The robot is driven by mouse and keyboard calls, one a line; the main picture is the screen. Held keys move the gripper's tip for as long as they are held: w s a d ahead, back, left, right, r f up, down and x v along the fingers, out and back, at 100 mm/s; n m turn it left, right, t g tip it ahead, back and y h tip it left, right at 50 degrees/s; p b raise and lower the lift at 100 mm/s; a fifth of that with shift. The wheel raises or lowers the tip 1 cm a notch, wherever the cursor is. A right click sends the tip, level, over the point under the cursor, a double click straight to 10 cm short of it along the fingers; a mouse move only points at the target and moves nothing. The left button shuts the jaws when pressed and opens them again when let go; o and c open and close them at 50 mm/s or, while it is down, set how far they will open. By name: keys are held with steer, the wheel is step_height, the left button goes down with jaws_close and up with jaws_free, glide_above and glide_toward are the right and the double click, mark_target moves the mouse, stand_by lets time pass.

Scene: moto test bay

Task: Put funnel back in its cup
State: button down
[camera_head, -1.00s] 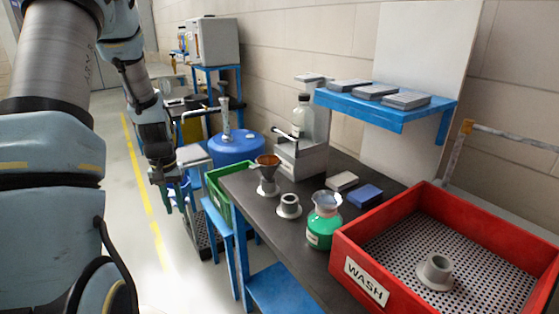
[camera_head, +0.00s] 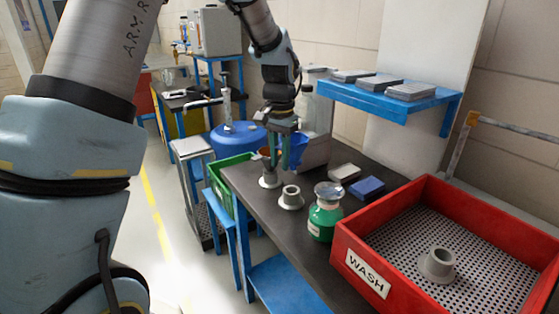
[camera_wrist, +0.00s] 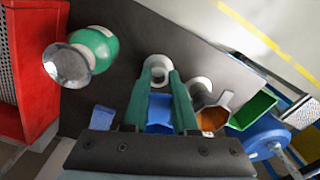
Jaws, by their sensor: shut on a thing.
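My gripper (camera_head: 279,165) is over the bench with its green fingers pointing down. It is shut on a blue funnel (camera_head: 298,148), which also shows between the fingers in the wrist view (camera_wrist: 160,110). An empty grey cup (camera_head: 290,197) with a wide base stands on the bench below and in front of the gripper. In the wrist view this cup (camera_wrist: 158,66) lies just beyond the fingertips. An orange-brown funnel (camera_wrist: 213,118) sits in another grey cup (camera_head: 269,181), partly hidden behind the fingers in the head view. A third grey cup (camera_head: 437,265) stands in the red WASH tray (camera_head: 357,243).
A green flask (camera_head: 323,222) with a clear flared top stands right of the empty cup. Grey and blue blocks (camera_head: 366,187) lie behind it. A green bin (camera_head: 229,172) and blue drum (camera_head: 226,138) are at the left end. A blue shelf (camera_head: 385,97) hangs above the bench.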

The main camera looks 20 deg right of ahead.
mark_target(291, 196)
step_height(291, 196, down, 6)
steer(key=b, duration=0.4)
steer(key=shift+a+r+p, duration=0.1)
steer(key=shift+r+p, duration=0.05)
steer(key=shift+p, duration=0.15)
stand_by(1.1)
stand_by(0.6)
steer(key=shift+f+b, duration=0.5)
steer(key=shift+f, duration=0.4)
steer(key=shift+f+b, duration=0.3)
steer(key=shift+f, duration=0.3)
steer(key=shift+f, duration=0.25)
steer(key=shift+f, duration=0.2)
stand_by(0.5)
